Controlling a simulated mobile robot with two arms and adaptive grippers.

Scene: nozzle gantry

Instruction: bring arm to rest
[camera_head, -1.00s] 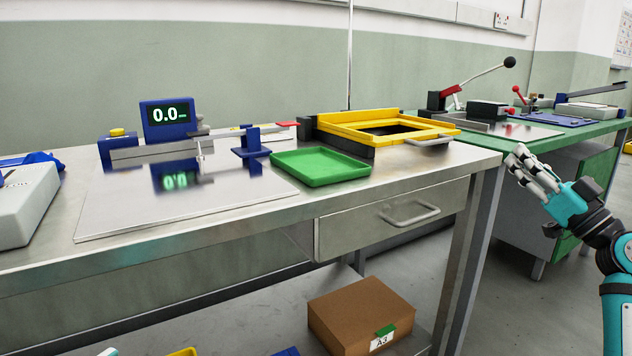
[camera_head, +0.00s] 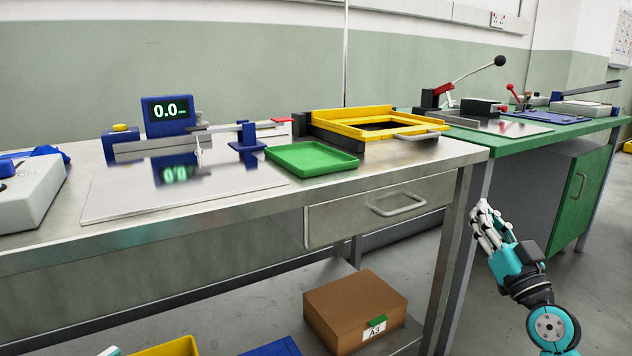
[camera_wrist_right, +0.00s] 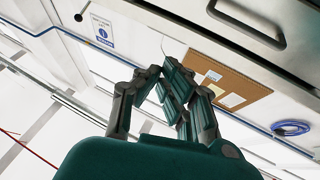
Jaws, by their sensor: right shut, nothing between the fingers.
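My right gripper (camera_head: 481,212) is at the right of the head view, beside the right end of the steel bench (camera_head: 225,212) and over the floor. Its fingers point up and are shut with nothing between them. The fingers also show in the right wrist view (camera_wrist_right: 168,75), with no object held. My right arm comes in from the lower right, folded at a round teal joint. At the bottom left edge of the head view a small teal and white piece shows; I cannot tell what it is.
On the bench are a gauge with a 0.0 display (camera_head: 167,115), a green tray (camera_head: 310,158) and a yellow frame (camera_head: 375,124). A cardboard box (camera_head: 354,308) sits on the lower shelf. A green-topped bench (camera_head: 530,133) with lever tools stands behind my right arm.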

